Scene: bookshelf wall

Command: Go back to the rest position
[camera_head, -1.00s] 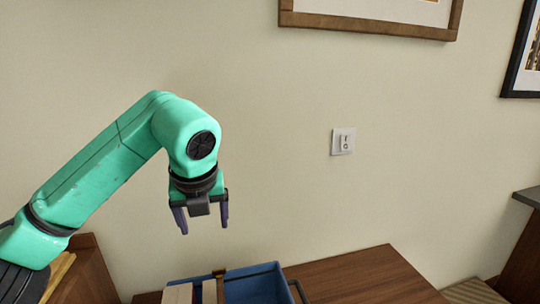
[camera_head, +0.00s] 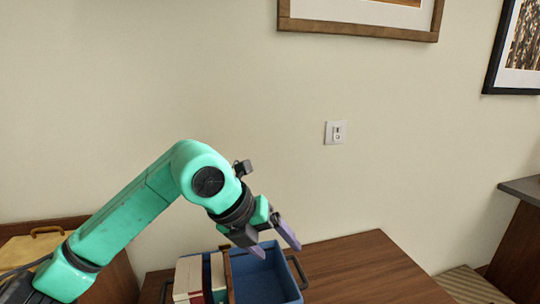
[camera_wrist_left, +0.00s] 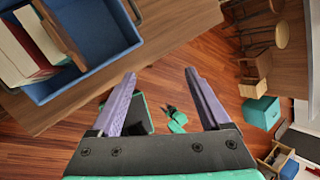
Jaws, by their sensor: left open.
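My left gripper (camera_head: 274,241) is open and empty in the head view, above the right part of a blue bin and pointing down to the right. Its two purple fingers stand apart in the left wrist view (camera_wrist_left: 160,95), with nothing between them. The right gripper is not in the head view.
The blue bin (camera_head: 291,286) stands on a brown wooden table (camera_head: 365,267) with several books (camera_head: 194,278) in its left part. The tabletop right of it is clear. A wall with a switch plate (camera_head: 335,132) and picture frames (camera_head: 360,28) is behind.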

